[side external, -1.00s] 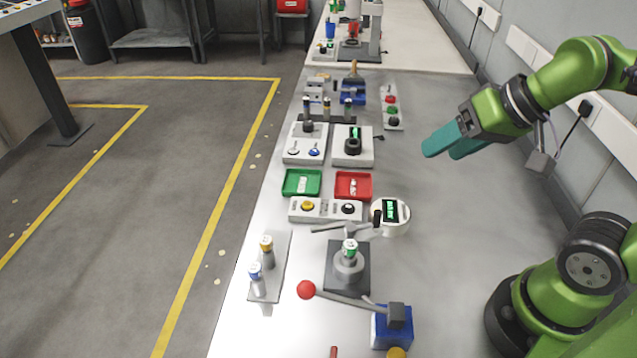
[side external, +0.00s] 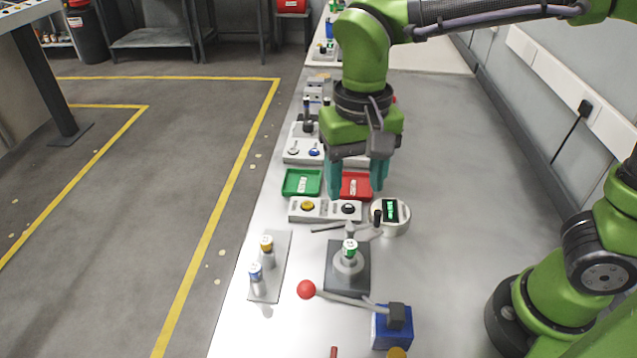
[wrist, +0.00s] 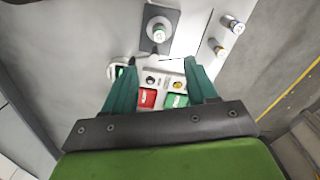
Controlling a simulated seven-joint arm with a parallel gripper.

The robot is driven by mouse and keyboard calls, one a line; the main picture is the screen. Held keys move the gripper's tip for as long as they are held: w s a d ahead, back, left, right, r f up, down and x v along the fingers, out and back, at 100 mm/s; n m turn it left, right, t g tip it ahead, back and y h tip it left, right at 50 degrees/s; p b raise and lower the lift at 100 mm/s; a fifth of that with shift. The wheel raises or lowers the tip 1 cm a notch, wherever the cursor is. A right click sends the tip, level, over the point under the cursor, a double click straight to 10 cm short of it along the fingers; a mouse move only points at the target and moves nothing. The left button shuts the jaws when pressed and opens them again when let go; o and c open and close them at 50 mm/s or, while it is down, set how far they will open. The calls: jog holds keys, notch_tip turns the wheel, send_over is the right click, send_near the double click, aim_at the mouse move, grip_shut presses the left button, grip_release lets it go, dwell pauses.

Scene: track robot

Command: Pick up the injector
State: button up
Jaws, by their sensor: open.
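Several small metal cylinders with coloured tops look like injectors; I cannot tell which one is meant. A green-topped cylinder (side external: 349,248) stands upright in a dark-based fixture (side external: 338,283), and it also shows at the top of the wrist view (wrist: 158,33). A blue-topped cylinder (side external: 256,274) and a yellow-topped cylinder (side external: 267,247) stand on a grey plate (side external: 281,262) to the left; the wrist view shows them at upper right. My gripper (side external: 356,184) is open and empty, pointing down above the red tray, behind the fixture. Its two teal fingers (wrist: 160,66) are apart in the wrist view.
A green tray (side external: 302,183), red tray (side external: 357,184) and button box (side external: 325,209) lie near my gripper. A round display device (side external: 391,216) stands right of the box. A red-knobbed lever (side external: 306,290) is in front of the fixture.

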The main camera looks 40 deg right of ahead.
aim_at(350, 244)
notch_tip(350, 244, down, 16)
jog(key=shift+d+r, duration=0.1)
grip_shut()
dwell(0.6)
